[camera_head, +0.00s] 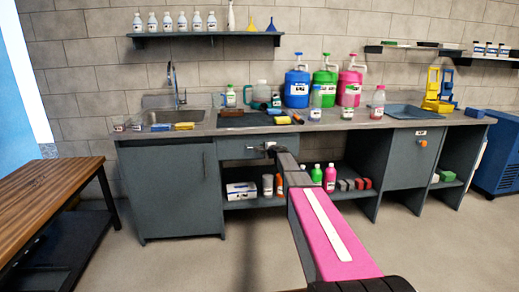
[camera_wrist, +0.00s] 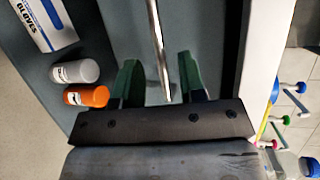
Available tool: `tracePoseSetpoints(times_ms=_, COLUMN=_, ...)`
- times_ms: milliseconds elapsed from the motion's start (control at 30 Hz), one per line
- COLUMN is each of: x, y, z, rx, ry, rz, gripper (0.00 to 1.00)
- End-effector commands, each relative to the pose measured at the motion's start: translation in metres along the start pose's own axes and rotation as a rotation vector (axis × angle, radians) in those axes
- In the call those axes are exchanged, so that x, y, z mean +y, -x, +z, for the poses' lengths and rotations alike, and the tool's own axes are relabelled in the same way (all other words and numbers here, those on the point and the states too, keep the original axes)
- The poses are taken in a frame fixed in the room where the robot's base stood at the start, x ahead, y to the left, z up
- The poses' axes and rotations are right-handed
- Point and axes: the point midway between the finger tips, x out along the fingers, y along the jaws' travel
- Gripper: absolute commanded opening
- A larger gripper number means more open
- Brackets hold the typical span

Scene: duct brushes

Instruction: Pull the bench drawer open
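The bench drawer (camera_head: 232,149) is a grey front under the worktop, left of centre, and looks closed and flush. My gripper (camera_head: 271,149) is at the drawer front and hides part of it. In the wrist view my gripper (camera_wrist: 158,68) has two dark green fingers spread apart. The drawer's metal bar handle (camera_wrist: 156,35) runs between them, with a visible gap on both sides. The drawer face (camera_wrist: 122,30) shows behind the fingers.
A grey cabinet (camera_head: 170,190) stands left of the drawer. The open shelf below holds a glove box (camera_head: 241,190) and several bottles. Jugs (camera_head: 297,88) and tools crowd the worktop (camera_head: 350,121). A wooden table (camera_head: 45,190) stands at left; the floor in front is clear.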

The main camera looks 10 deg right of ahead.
Motion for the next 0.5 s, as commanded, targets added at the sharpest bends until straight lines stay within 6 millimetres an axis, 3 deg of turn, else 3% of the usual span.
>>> tracePoseSetpoints(times_ms=33, x=0.000, y=-0.014, z=-0.001, rx=-0.002, ry=0.000, rz=0.000, gripper=0.37)
tracePoseSetpoints(times_ms=200, x=0.000, y=-0.039, z=-0.001, rx=-0.001, ry=0.000, rz=0.000, gripper=0.37)
tracePoseSetpoints(times_ms=500, x=0.000, y=-0.047, z=0.000, rx=0.000, ry=0.000, rz=0.000, gripper=0.37)
